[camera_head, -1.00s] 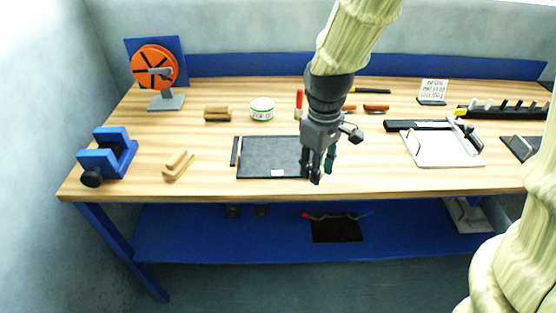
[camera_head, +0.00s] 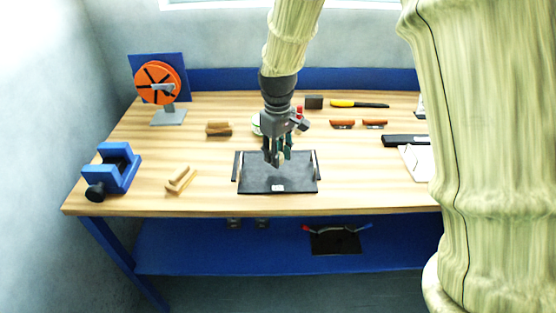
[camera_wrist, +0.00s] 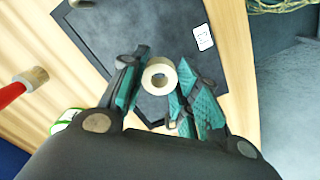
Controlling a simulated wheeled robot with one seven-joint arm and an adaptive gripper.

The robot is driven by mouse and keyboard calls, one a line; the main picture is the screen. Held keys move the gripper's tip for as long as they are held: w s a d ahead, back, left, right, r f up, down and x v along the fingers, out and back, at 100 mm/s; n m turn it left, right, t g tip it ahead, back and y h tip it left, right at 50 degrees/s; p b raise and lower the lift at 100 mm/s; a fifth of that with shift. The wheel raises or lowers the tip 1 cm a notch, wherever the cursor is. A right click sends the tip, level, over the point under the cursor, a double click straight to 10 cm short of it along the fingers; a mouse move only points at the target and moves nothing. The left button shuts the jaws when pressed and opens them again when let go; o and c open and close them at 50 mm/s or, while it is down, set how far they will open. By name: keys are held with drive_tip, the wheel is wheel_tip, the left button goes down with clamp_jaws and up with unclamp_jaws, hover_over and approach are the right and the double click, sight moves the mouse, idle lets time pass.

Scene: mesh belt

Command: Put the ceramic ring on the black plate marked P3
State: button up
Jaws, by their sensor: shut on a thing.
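The ceramic ring (camera_wrist: 159,77) is a small cream ring with a round hole. In the wrist view it sits between the fingers of my gripper (camera_wrist: 165,95), which is shut on it. The black plate (camera_head: 277,181) lies on the bench below, with a small white label (camera_wrist: 202,37) near one edge; its marking is too blurred to read surely. In the head view my gripper (camera_head: 278,160) is over the far half of the plate, and the ring cannot be made out there. Whether the ring touches the plate cannot be told.
A white-and-green tin (camera_head: 256,125) stands behind my gripper, partly hidden. A wooden block (camera_head: 181,180) and a blue vise (camera_head: 112,172) are to the left. Dark-edged strips (camera_head: 237,166) flank the plate. Brown-handled tools (camera_head: 342,124) lie behind right.

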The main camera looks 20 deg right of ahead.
sight(278, 171)
drive_tip(key=shift+f+p, duration=0.4)
drive_tip(key=shift+f, duration=1.35)
drive_tip(key=shift+f, duration=0.15)
drive_tip(key=o, duration=0.9)
wheel_tip(278, 171, up, 12)
drive_tip(key=shift+r+b, duration=0.15)
drive_tip(key=shift+b, duration=0.75)
